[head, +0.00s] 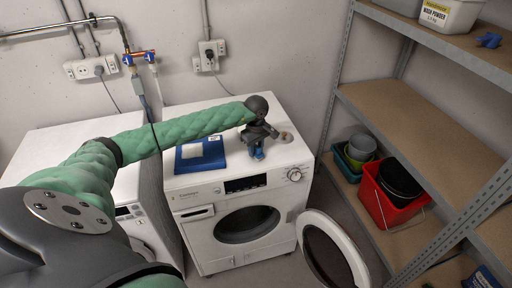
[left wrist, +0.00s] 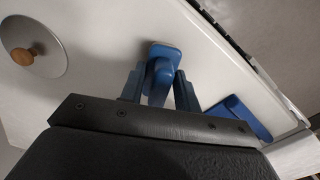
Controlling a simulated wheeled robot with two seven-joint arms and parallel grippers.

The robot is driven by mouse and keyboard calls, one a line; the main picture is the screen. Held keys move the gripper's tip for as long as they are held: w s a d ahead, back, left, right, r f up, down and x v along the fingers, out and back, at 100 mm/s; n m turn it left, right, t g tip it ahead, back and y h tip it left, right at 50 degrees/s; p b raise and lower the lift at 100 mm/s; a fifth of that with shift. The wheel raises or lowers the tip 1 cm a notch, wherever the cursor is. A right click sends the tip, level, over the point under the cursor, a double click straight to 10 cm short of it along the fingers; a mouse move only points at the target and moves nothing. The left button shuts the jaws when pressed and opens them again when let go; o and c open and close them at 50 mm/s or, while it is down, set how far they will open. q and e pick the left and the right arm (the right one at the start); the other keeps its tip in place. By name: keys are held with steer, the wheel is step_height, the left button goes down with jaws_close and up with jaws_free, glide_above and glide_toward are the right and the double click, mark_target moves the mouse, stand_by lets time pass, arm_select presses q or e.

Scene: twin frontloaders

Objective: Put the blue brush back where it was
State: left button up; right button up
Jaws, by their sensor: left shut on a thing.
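My left gripper (head: 258,152) is above the top of the right-hand white washing machine (head: 240,222), near its front edge. It is shut on a blue thing, which I take to be the blue brush. In the left wrist view the brush (left wrist: 163,62) shows between the two fingers of the left gripper (left wrist: 160,88), with its rounded blue end toward the machine's white top. The gripper hides part of the brush. I cannot tell whether the brush touches the top. My right gripper is not in view.
A blue flat box (head: 180,164) with a white piece lies left of the gripper. A round lid (left wrist: 50,62) with a wooden knob lies beyond. The washer door (head: 345,250) hangs open. Right, shelves (head: 420,110) hold a red bucket (head: 385,207) and a small blue object (head: 489,40).

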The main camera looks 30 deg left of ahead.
arm_select(q)
steer(key=shift+f, duration=0.1)
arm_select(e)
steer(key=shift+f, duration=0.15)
arm_select(q)
steer(key=shift+f, duration=0.15)
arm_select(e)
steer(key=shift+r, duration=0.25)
arm_select(q)
steer(key=o, duration=1)
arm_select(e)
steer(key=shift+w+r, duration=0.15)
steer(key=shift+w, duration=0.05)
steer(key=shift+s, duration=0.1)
